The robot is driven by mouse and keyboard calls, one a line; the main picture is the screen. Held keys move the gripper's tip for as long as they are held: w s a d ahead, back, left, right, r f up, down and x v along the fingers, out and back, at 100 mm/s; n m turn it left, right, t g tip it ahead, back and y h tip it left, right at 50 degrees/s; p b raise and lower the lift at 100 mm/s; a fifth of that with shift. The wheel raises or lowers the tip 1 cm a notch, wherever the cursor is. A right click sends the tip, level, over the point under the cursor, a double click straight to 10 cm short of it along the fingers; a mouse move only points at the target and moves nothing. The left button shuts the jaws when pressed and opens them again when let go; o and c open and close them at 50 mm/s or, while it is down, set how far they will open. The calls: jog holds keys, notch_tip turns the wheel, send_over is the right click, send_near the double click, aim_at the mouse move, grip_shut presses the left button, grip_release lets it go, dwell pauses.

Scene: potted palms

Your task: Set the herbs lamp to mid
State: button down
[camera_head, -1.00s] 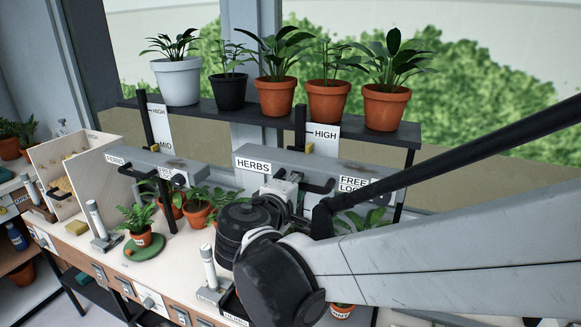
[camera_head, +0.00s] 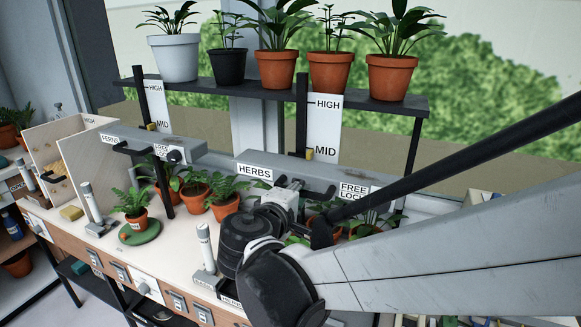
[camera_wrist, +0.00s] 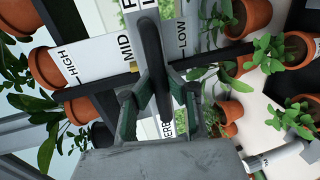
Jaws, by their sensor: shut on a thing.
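The grey herbs lamp (camera_head: 262,163) carries a HERBS label and hangs below the plant shelf. Its yellow pointer (camera_head: 309,154) sits level with the MID mark, or a hair below it, on the white height scale (camera_head: 327,125). My gripper (camera_head: 287,197) is shut on the lamp's black handle (camera_head: 318,193). The wrist view shows my green-lined fingers (camera_wrist: 157,92) on both sides of the handle (camera_wrist: 151,42).
The ferns lamp (camera_head: 128,141) hangs at the left, its pointer (camera_head: 152,126) near MID. The shelf (camera_head: 225,92) above bears several potted plants. Potted herbs (camera_head: 222,205) stand under the lamps, close to my gripper. A fern on a green saucer (camera_head: 139,238) stands at front left.

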jog(key=c, duration=1.7)
grip_release()
jog(key=shift+s, duration=0.1)
jog(key=v, duration=1.2)
jog(key=s+d+f+m+g+y, duration=0.1)
jog(key=d+f+m+g, duration=0.4)
jog(key=d, duration=0.8)
jog(key=s+d+f+m+y, duration=0.1)
jog(key=s+d+m, duration=0.1)
jog(key=s, duration=0.1)
jog(key=s+d+f+m+g+y, duration=0.1)
jog(key=s+d+f+m+y, duration=0.1)
jog(key=s+d+m, duration=0.1)
jog(key=s+d+f+m+g+y, duration=0.1)
jog(key=s+d+m+y, duration=0.1)
jog(key=s+d+m, duration=0.1)
jog(key=shift+d+f, duration=0.1)
jog(key=shift+f, duration=0.1)
